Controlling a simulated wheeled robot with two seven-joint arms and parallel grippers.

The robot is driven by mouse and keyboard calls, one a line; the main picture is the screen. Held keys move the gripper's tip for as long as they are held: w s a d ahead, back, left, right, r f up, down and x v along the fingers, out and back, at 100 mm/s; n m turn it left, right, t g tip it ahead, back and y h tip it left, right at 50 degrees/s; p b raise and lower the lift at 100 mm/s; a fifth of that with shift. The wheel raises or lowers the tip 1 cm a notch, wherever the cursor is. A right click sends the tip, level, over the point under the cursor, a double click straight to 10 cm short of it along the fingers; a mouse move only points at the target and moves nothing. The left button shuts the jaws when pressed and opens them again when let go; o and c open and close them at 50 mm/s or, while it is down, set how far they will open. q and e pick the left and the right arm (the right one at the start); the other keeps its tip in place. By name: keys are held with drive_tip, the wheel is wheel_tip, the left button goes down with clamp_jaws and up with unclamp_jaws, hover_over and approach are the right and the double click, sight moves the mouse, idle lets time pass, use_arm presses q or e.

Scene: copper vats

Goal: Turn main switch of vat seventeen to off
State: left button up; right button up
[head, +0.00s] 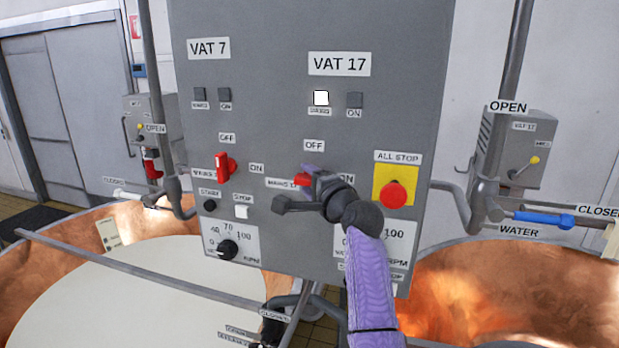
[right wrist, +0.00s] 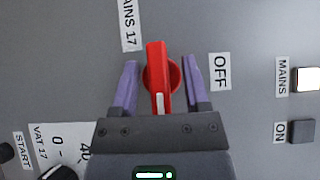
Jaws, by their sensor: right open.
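The red main switch of vat seventeen (right wrist: 157,72) sits on the grey panel beside the MAINS 17 label (right wrist: 130,22). Its handle lies crosswise to the OFF label (right wrist: 220,71), and its white mark points away from MAINS 17, toward the ON side. In the head view the switch (head: 303,180) is mostly hidden by my right gripper (head: 312,175). In the right wrist view my right gripper (right wrist: 160,66) is open, with one purple finger on each side of the handle and gaps visible. The VAT 17 mains lamp (head: 321,98) is lit white. My left gripper is not in view.
The VAT 7 red switch (head: 225,167) is left on the same panel. The red ALL STOP button (head: 392,194) on its yellow plate is close to the right of my gripper. Copper vats (head: 470,285) stand below, left and right. Pipes flank the panel.

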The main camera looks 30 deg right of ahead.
drive_tip(key=shift+w, duration=0.1)
drive_tip(key=shift+c, duration=0.6)
drive_tip(key=shift+a, duration=0.1)
clamp_jaws()
drive_tip(key=shift+a, duration=0.2)
